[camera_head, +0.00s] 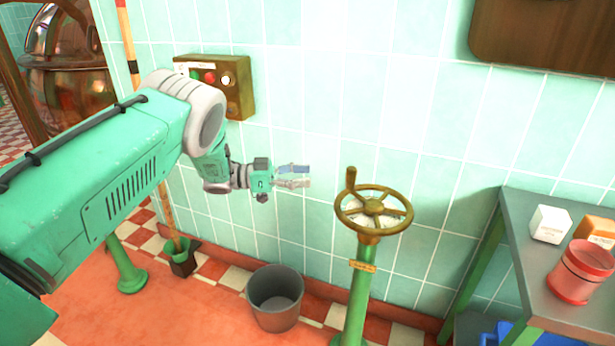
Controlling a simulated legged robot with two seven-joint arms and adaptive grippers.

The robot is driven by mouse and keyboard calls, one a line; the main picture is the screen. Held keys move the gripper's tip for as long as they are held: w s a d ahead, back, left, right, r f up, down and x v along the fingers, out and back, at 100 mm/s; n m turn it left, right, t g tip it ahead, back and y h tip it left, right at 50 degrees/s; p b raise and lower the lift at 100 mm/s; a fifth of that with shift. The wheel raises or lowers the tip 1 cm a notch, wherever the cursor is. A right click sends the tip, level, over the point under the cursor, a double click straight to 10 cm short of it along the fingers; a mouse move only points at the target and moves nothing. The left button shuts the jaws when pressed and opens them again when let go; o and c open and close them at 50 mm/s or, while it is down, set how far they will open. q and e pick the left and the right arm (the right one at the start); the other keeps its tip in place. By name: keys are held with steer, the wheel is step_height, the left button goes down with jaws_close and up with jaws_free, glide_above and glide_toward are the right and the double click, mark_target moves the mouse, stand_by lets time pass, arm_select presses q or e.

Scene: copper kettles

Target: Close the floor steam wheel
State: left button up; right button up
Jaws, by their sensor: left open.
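The floor steam wheel (375,234) is a brass handwheel with spokes and an upright crank knob at its back left. It sits on top of a green floor post (357,295) with a small brass tag below the wheel. My left gripper (307,176) is open and empty, left of the wheel and apart from it, with its fingers pointing right. It is at about the height of the knob in the picture. My right gripper is not in view.
A grey bucket (275,298) stands on the floor left of the post. A green table (520,232) at the right holds a white box (550,224) and a red jar (581,272). A brass button box (240,88) is on the tiled wall behind my arm.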

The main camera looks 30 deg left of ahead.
arm_select(q)
steer(key=shift+c, duration=0.5)
steer(key=c, duration=0.6)
steer(key=shift+s+f+m, duration=0.15)
steer(key=shift+m, duration=0.15)
jaws_close()
steer(key=s+a+f+m+t+y, duration=0.25)
steer(key=s+m, duration=0.35)
steer(key=m, duration=0.9)
steer(key=r+b+x, duration=0.1)
steer(key=b+x, duration=0.2)
steer(key=x, duration=1.1)
steer(key=shift+w+r, duration=0.2)
steer(key=shift+r, duration=0.15)
